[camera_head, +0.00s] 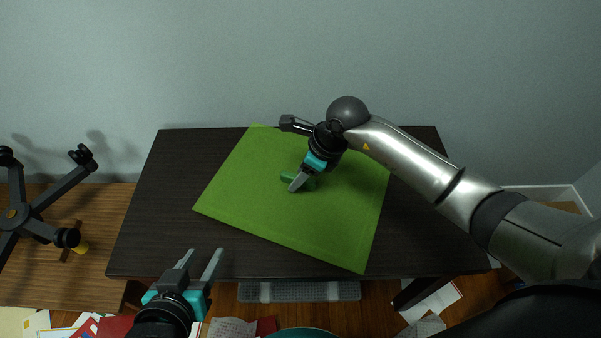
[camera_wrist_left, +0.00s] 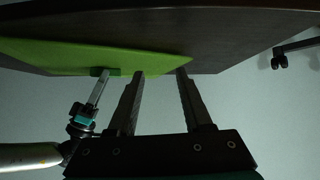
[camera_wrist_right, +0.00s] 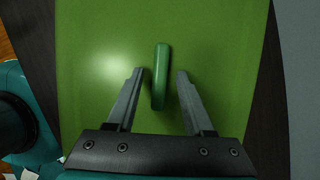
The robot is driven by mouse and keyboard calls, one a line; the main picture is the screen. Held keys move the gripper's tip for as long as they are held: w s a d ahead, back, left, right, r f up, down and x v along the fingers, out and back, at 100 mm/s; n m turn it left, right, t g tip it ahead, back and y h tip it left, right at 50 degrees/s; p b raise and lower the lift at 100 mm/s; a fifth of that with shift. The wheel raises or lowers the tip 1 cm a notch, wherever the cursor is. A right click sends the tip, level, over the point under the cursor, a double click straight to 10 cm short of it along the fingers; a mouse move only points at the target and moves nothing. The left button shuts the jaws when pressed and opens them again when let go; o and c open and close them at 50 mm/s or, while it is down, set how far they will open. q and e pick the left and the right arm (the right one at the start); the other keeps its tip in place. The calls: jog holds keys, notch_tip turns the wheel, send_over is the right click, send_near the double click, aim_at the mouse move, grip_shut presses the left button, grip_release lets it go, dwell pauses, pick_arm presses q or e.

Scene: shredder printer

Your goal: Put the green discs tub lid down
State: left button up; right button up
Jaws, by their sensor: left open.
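A small green piece (camera_head: 287,180), which I take to be the green discs tub lid, is on the green mat (camera_head: 330,235), partly hidden by my right gripper (camera_head: 297,184) in the head view. In the right wrist view the lid (camera_wrist_right: 161,75) shows as a narrow rounded bar between the fingers of my right gripper (camera_wrist_right: 160,75), with gaps on both sides. That gripper is open. I cannot tell whether the lid touches the mat. My left gripper (camera_head: 204,254) is open and empty near the table's front left edge. No tub is visible.
The dark table (camera_head: 155,215) carries the mat, which looks otherwise clear. A wall (camera_head: 230,60) stands behind it. A wheeled chair base (camera_head: 45,205) is at the left. Papers (camera_head: 430,297) and a grey item (camera_head: 300,291) lie low, beyond the table's front edge.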

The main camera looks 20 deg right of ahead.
aim_at(310, 181)
jog(key=shift+p+v, duration=0.7)
jog(key=shift+v, duration=0.55)
pick_arm(q)
jog(key=s+a+r+g+y+p, duration=0.1)
jog(key=s+a+g+y+p, duration=0.15)
jog(key=s+a+g, duration=0.3)
pick_arm(e)
jog(key=v, duration=0.4)
jog(key=shift+b, duration=0.35)
pick_arm(q)
jog(key=shift+n+g, duration=0.25)
jog(key=shift+n, duration=0.05)
jog(key=shift+w+a+f+p, duration=0.15)
jog(key=shift+f+p, duration=0.25)
jog(key=shift+f, duration=0.5)
jog(key=shift+a+f+p, duration=0.15)
jog(key=shift+f+p, duration=0.2)
jog(key=shift+f, duration=0.55)
jog(key=shift+w+a+f+p, duration=0.15)
jog(key=shift+f+p, duration=0.25)
jog(key=shift+f, duration=0.5)
pick_arm(e)
jog(key=shift+v, duration=2.85)
